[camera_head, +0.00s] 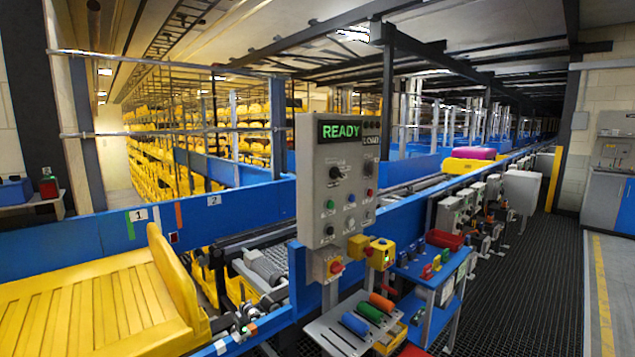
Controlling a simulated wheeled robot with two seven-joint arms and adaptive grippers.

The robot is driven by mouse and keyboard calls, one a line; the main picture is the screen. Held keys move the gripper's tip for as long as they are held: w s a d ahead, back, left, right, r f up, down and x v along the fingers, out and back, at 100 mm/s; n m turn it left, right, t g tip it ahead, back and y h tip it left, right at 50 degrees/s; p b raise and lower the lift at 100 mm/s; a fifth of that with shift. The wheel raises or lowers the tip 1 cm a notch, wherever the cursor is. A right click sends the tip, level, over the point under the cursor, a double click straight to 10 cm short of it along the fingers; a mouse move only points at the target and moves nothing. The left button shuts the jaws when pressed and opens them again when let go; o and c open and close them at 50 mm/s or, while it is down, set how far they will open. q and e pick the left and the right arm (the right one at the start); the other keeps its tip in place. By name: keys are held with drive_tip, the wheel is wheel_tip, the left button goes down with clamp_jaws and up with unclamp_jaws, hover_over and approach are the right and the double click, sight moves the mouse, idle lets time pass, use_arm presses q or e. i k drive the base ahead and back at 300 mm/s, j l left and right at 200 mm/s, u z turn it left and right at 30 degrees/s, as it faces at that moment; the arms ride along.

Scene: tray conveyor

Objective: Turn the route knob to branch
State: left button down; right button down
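A grey control panel (310,185) stands upright in the middle of the view. Its green display (339,129) reads READY, with a LOAD label to the right. A black rotary knob (336,172) sits in the upper part of the panel face. Several small buttons or knobs in black, green, blue, white and red lie around and below it. The lettering at the knob is too small to read, so I cannot tell its setting or whether it is the route knob. Neither of my grippers is in view.
A yellow tray (90,305) lies at the lower left by the blue conveyor wall (110,245). A red emergency button (336,267) is below the panel. A shelf holds blue (355,324), green (370,312) and orange (382,302) cylinders. Dark floor (535,270) is clear at right.

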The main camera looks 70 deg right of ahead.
sight(335, 173)
drive_tip(key=j+z, duration=0.1)
drive_tip(key=z, duration=2.4)
drive_tip(key=l, duration=0.1)
